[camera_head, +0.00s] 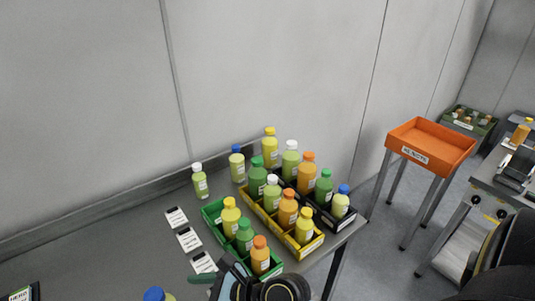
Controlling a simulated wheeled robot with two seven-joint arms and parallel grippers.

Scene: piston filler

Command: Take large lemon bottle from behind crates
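Three crates stand side by side on the grey table: a green crate (212,213), a yellow crate (313,245) and a black crate (345,222), all holding bottles. Behind them, near the wall, stand a white-capped pale green bottle (200,182), a blue-capped pale yellow-green bottle (237,165) and a yellow-capped bottle (269,142), partly hidden. I cannot read their labels to tell which is lemon. A dark gripper or wrist, apparently my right gripper (240,280), is at the bottom centre, in front of the green crate. Its fingertips are unclear. My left gripper is not visible.
Several label cards (189,239) lie left of the crates. A blue cap (155,294) shows at the bottom edge. An orange tray stand (430,145) is to the right.

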